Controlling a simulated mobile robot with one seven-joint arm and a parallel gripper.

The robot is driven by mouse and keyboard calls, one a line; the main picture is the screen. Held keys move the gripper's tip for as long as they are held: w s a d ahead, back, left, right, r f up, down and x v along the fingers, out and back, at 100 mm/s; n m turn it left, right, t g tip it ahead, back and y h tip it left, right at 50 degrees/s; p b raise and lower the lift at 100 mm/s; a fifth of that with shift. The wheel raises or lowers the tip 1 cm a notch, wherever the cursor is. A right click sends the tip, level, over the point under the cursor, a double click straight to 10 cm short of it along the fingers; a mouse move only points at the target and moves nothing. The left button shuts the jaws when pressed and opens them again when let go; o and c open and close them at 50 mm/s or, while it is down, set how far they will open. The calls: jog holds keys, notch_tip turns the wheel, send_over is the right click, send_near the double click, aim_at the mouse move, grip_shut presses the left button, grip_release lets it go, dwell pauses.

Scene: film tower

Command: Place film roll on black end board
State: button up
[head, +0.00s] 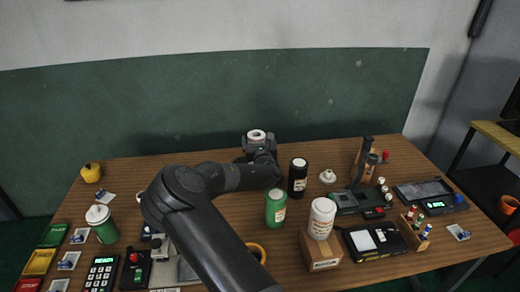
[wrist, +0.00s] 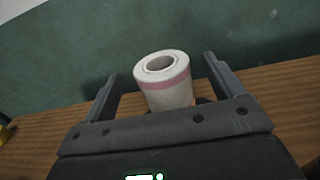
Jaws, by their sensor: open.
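A white film roll with a pink band and a hollow core (wrist: 167,84) stands upright between the fingers of my gripper (wrist: 161,66) in the wrist view. The fingers are apart, with visible gaps on both sides of the roll. In the head view the roll's top (head: 257,134) shows just beyond my gripper, at the back middle of the table. A small dark shape shows by the roll's lower right in the wrist view. What the roll rests on is mostly hidden by my gripper. I cannot make out the black end board for certain.
A black device (head: 352,199) lies further right. The back left is fairly clear.

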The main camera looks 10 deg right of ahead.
jog(key=s, duration=0.6)
